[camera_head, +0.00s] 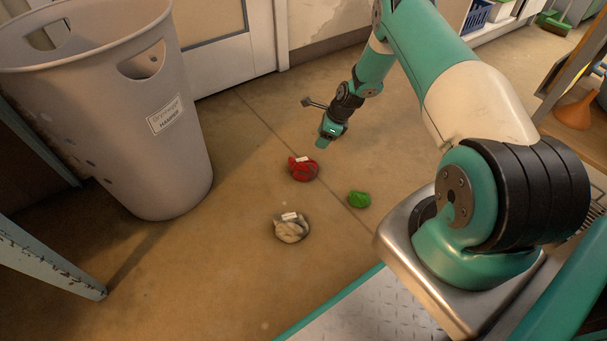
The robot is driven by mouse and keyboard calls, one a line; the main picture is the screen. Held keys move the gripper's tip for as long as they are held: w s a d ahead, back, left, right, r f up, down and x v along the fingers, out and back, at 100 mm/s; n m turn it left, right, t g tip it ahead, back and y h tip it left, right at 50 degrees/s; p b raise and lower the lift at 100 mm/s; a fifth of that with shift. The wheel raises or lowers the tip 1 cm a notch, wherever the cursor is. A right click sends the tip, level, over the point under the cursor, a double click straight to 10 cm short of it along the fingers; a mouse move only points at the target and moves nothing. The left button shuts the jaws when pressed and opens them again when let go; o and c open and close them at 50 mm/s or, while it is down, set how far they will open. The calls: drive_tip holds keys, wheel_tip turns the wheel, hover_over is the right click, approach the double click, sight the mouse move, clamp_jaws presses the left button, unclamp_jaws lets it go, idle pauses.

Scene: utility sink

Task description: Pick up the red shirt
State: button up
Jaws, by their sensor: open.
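The red shirt (304,171) lies crumpled in a small heap on the brown floor, near the middle of the head camera view. A small white tag shows on its top. My gripper (321,143) hangs from my teal and black arm, above and slightly to the right of the red shirt in the picture. The gripper is open and appears empty. It looks apart from the shirt, though the exact height between them is hard to tell. The fingers are small in the picture.
A green bundle (358,199) and a whitish bundle with a tag (291,230) lie on the floor nearby. A large grey hamper (150,185) stands left. A teal table leg (50,262) is at lower left. An orange funnel (574,112) sits at right. Floor around the bundles is clear.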

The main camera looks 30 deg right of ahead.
drive_tip(key=b, duration=0.4)
hover_over(304, 163)
drive_tip(key=s+d, duration=0.2)
drive_tip(key=d, duration=0.1)
drive_tip(key=f, duration=0.8)
drive_tip(key=shift+w+a, duration=0.25)
drive_tip(key=b+x, duration=0.5)
drive_tip(key=shift+a+f, duration=0.1)
drive_tip(key=shift+a, duration=0.35)
drive_tip(key=shift+w, duration=0.1)
drive_tip(key=shift+c, duration=0.2)
clamp_jaws()
